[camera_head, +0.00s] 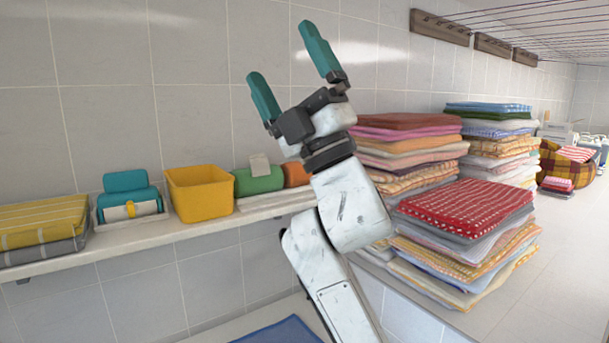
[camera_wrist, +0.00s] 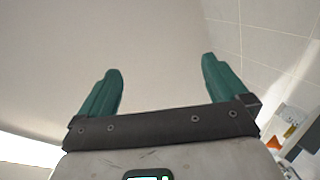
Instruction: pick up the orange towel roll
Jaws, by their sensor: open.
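An orange towel roll (camera_head: 296,174) lies on the wall shelf, right of a green roll, in the head view. My arm covers its right part. My gripper (camera_head: 282,50) is raised well above the shelf, pointing up, with its two teal fingers spread wide and nothing between them. In the wrist view my gripper (camera_wrist: 160,66) is also open and empty, against a plain pale surface. Small orange patches show at that view's lower right edge; I cannot tell whether one is the roll.
The shelf (camera_head: 150,236) also holds folded yellow and grey towels (camera_head: 42,230), teal rolls (camera_head: 129,194), a yellow bin (camera_head: 200,192) and a green roll (camera_head: 259,180). Tall towel stacks (camera_head: 462,222) stand to the right. A wire rack (camera_head: 540,22) hangs above right.

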